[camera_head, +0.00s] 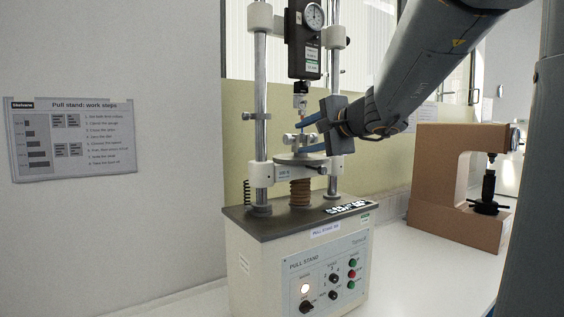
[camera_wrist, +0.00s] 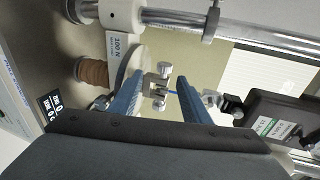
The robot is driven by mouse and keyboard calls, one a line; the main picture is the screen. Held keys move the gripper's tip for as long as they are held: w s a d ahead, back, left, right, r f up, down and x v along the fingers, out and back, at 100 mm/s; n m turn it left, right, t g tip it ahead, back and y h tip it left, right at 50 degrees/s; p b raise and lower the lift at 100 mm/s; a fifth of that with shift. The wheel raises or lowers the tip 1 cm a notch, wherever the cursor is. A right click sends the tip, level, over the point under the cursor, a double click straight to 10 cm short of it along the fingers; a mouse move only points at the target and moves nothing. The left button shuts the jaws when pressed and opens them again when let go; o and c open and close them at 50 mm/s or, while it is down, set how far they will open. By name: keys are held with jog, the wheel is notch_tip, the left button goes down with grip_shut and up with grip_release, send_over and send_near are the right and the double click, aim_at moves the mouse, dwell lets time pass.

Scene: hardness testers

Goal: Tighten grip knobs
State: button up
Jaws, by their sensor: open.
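The pull stand's lower grip (camera_wrist: 154,86) shows in the wrist view as a small metal block with a silver knob (camera_wrist: 164,69) on one side and another knob (camera_wrist: 159,104) on the opposite side. My gripper (camera_wrist: 160,84) is open, with its blue fingers on either side of this grip and apart from the knobs. A thin blue piece (camera_wrist: 173,92) runs from the lower grip toward the upper grip (camera_wrist: 210,98), partly hidden by a finger. In the head view, my gripper (camera_head: 303,132) reaches between the columns from the right, and the upper grip (camera_head: 300,100) hangs above it.
The stand's columns (camera_head: 261,110) flank the work area. A force gauge (camera_head: 305,40) hangs above; a crosshead (camera_head: 262,174) and brown bellows (camera_head: 300,192) lie below. A brown tester (camera_head: 437,170) stands at right. The white bench (camera_head: 420,270) is clear in front of it.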

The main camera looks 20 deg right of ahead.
aim_at(291, 139)
jog(key=shift+n+t+y, duration=0.4)
jog(key=shift+t, duration=0.1)
jog(key=x, duration=0.6)
jog(key=shift+w, duration=0.4)
jog(key=c, duration=1)
jog(key=shift+c, duration=0.2)
